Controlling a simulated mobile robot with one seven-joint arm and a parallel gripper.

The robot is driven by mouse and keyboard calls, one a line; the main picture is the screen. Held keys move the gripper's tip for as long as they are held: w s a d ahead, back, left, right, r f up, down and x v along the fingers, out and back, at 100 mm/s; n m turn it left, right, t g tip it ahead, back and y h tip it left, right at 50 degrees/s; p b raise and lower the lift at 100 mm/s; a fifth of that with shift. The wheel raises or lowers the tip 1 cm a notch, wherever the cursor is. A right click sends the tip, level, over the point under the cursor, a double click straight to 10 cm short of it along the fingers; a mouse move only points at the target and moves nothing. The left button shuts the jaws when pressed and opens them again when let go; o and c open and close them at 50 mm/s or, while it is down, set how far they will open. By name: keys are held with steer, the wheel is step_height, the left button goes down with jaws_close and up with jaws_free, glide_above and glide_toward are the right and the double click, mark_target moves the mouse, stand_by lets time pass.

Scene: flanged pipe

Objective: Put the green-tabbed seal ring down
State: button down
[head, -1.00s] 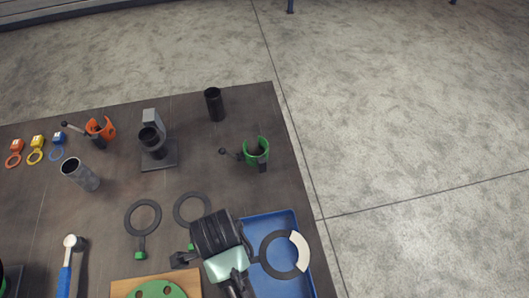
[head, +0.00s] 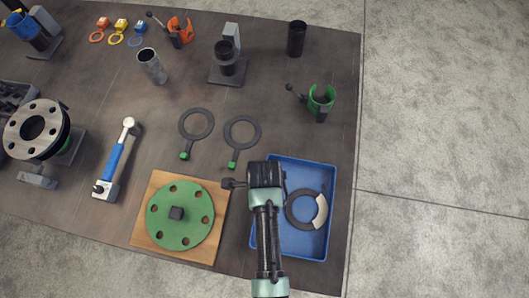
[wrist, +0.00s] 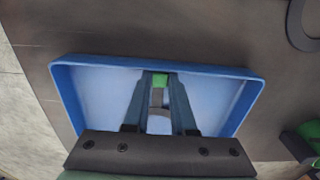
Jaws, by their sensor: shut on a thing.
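My gripper (head: 276,180) is over the left part of the blue tray (head: 262,232), shut on the green tab of a seal ring. In the wrist view the green tab (wrist: 160,80) sits between the fingertips of my gripper (wrist: 158,97). The dark ring (head: 293,219) with a pale arc on its right reaches out over the tray in the head view. My palm hides most of it in the wrist view. I cannot tell whether it touches the tray floor. Two other dark green-tabbed rings (head: 207,132) (head: 257,141) lie on the table left of the tray.
A green flange disc (head: 165,227) on a wooden board lies left of the tray. A green clamp (head: 318,105) and black cylinder (head: 297,40) stand beyond it. A blue-handled wrench (head: 112,160) lies further left. The table edge is close on the tray's right.

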steer(key=shift+f, duration=0.15)
steer(key=c, duration=0.7)
jaws_free()
steer(key=shift+c, duration=0.2)
